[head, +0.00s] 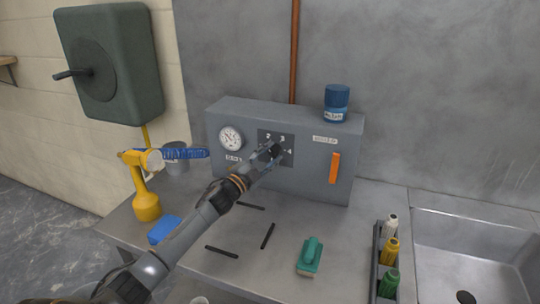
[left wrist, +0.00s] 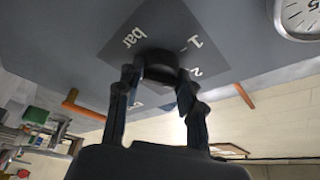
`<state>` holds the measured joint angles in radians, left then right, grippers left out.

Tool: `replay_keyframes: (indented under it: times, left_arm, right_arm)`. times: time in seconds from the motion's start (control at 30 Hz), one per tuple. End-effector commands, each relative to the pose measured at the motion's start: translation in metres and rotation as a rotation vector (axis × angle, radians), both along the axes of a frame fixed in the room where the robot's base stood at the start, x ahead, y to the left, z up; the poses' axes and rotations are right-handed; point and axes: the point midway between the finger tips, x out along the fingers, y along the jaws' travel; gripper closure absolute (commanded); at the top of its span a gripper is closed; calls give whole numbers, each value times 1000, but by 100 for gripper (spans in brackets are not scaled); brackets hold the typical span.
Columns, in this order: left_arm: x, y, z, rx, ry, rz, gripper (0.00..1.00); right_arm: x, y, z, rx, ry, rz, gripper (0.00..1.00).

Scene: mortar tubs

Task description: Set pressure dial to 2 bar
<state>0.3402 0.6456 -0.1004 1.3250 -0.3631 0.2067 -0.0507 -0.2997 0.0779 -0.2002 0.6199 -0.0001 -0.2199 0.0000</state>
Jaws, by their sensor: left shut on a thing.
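The pressure dial is a round black knob (left wrist: 160,66) on a dark square plate (head: 264,136) on the front of a grey box (head: 225,112). My left gripper (head: 274,151) is shut on the knob, with one finger on each side in the left wrist view (left wrist: 156,88). The gripper hides most of the knob in the head view. I cannot tell where its pointer stands. My right gripper is out of view.
A round gauge (head: 231,138) sits left of the plate, an orange handle (head: 334,168) right of it. A blue jar (head: 336,104) stands on the box. A yellow tool (head: 146,200), blue block (head: 164,229), green brush (head: 310,256) and bottle rack (head: 377,262) are on the bench.

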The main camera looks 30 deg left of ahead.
Motion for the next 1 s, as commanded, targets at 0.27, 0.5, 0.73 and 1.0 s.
replay_keyframes:
  times: [0.27,0.5,0.73,1.0]
  left_arm:
    - [0,0,-1,-1,1,-1,39]
    - [-3,0,-1,-1,1,-1,39]
    - [-32,3,-9,1,4,-1,39]
    - [-82,8,-18,0,4,-1,39]
  right_arm:
    - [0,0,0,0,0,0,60]
    - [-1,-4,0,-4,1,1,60]
    - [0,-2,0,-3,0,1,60]
    - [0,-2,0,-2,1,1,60]
